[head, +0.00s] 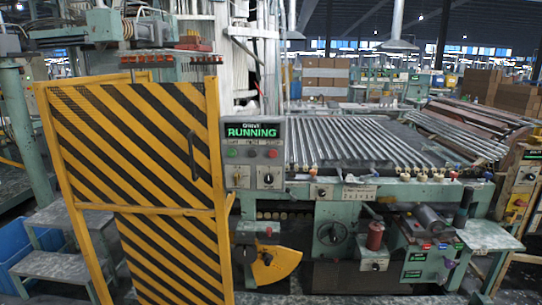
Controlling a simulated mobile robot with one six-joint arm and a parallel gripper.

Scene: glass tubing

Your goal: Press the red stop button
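A grey control panel (257,166) stands upright just right of the yellow-and-black striped gate. Its screen (252,131) reads RUNNING in green. Below the screen is a row of small buttons: a green button (232,153) at the left, a dark one in the middle and a red button (272,153) at the right. Nothing covers the red button. Any lettering on it is too small to read. Two rotary switches sit lower on the panel. I cannot make out my gripper in the head view.
The striped gate (150,180) fills the left foreground. A bed of glass tubes (350,140) lies right of the panel, above green machinery. Other red parts include a red cylinder (375,235) and a red button on a yellow panel (520,203). Grey steps (60,268) stand at lower left.

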